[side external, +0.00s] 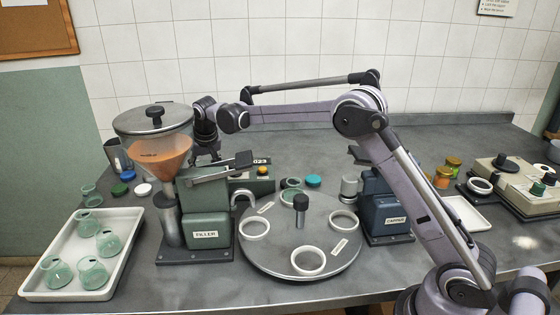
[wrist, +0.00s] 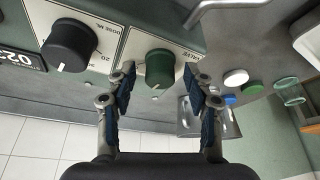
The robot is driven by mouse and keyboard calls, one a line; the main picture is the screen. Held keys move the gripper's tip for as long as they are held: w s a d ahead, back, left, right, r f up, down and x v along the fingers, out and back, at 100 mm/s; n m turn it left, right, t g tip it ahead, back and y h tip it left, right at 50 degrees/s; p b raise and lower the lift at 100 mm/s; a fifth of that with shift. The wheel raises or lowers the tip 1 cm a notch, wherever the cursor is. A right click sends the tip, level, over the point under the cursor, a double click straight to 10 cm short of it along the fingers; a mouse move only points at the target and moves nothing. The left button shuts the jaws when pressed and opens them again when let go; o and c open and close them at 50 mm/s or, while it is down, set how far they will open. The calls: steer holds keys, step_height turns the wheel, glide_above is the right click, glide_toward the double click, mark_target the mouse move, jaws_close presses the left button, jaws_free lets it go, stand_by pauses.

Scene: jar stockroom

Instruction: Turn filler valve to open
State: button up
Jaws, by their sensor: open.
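The filler (side external: 206,204) is a green machine with a hopper of orange contents. In the wrist view its panel (wrist: 195,35) shows a dark green round knob (wrist: 160,66) on a white plate lettered "VALVE", partly readable. A pale mark shows on the knob's lower edge. My gripper (wrist: 159,88) is open, with one finger on each side of the knob in the picture. I cannot tell whether either finger touches it. In the side view my gripper (side external: 207,140) is behind the filler beside the hopper, mostly hidden, and the knob is out of sight.
A black dose knob (wrist: 70,47) sits left of the valve knob on the panel. A white tray (side external: 36,284) of green glass jars is at left. The blue capper (side external: 385,205) stands at right.

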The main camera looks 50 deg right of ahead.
steer(key=n+y, duration=0.1)
steer(key=n, duration=0.2)
steer(key=n+y, duration=0.1)
steer(key=n, duration=0.2)
steer(key=shift+d, duration=0.2)
steer(key=w+a+v, duration=0.1)
steer(key=v, duration=1.5)
steer(key=s+r, duration=0.3)
steer(key=s, duration=0.5)
steer(key=s+r+m+t, duration=0.1)
steer(key=s+r, duration=0.2)
steer(key=s, duration=0.5)
steer(key=shift+s+a+r, duration=0.25)
steer(key=shift+s+r, duration=0.1)
